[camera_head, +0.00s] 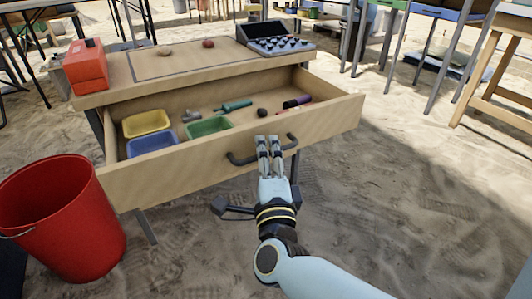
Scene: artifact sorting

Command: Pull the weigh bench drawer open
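The weigh bench (88,100) stands at the left and middle of the head view. Its wooden drawer (330,118) is pulled well out toward me, and its contents show. The dark drawer handle (240,160) is on the drawer's front. My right gripper (269,140) is at the middle of this handle, its two narrow fingers side by side over the bar. Part of the bar is hidden by the fingers, so I cannot tell whether they are shut on it. My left gripper is not in view.
In the drawer are yellow (146,123), blue (153,142) and green (208,127) trays and several small objects. A red bucket (62,220) stands at left. Sand at right is clear.

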